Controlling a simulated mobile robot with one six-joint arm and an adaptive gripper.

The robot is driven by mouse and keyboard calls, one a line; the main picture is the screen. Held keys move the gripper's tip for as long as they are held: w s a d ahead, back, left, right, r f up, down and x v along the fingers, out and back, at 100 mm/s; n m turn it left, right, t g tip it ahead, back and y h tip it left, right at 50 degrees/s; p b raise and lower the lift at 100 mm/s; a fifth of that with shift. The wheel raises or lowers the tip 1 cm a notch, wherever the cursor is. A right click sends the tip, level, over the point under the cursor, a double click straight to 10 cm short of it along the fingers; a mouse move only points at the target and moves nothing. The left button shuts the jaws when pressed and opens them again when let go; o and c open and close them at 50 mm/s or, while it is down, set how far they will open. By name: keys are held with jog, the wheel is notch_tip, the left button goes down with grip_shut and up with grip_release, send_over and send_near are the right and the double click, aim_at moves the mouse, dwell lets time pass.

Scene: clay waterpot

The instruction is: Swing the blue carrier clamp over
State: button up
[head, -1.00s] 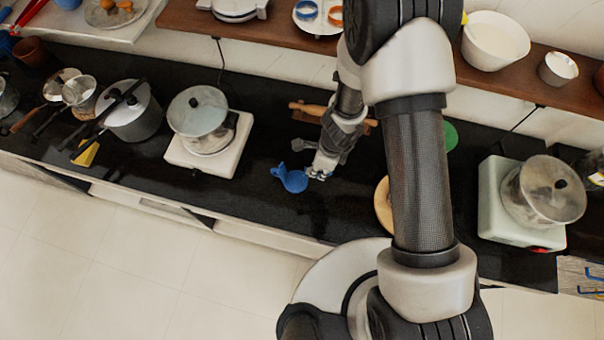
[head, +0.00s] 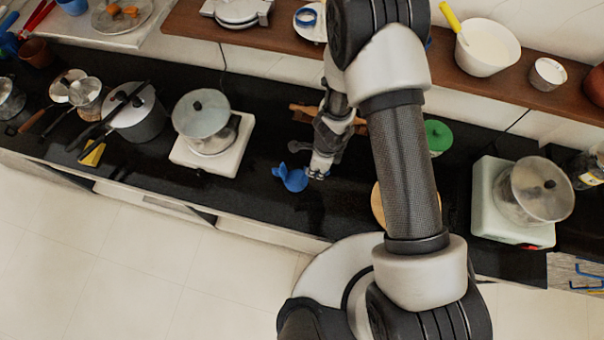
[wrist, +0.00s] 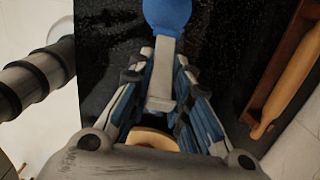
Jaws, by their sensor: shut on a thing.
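The blue carrier clamp (head: 291,179) is above the black counter, in the middle of the head view. It has a rounded blue body with a small raised part at its upper left. In the wrist view its blue end (wrist: 168,14) shows at the top, with a pale grey bar (wrist: 162,85) running back from it between the fingers. My gripper (head: 319,172) is shut on it, at the clamp's right side; the fingers also show in the wrist view (wrist: 162,75). I cannot tell how far the clamp is above the counter.
A steel pot on a white stove (head: 208,158) stands to the left, another on a pale green stove (head: 500,195) to the right. A wooden rolling pin (wrist: 285,90) lies behind my gripper. A green lid (head: 437,135) and a round wooden board are near my arm. The counter's front strip is clear.

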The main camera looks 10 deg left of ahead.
jog(key=shift+w+a+r+h+p, duration=0.2)
jog(key=shift+a+r+h+p, duration=0.1)
jog(key=shift+p, duration=3.8)
jog(key=p, duration=0.5)
jog(key=shift+s+f, duration=0.1)
jog(key=shift+s, duration=0.1)
jog(key=shift+d+h, duration=0.1)
jog(key=shift+h, duration=0.2)
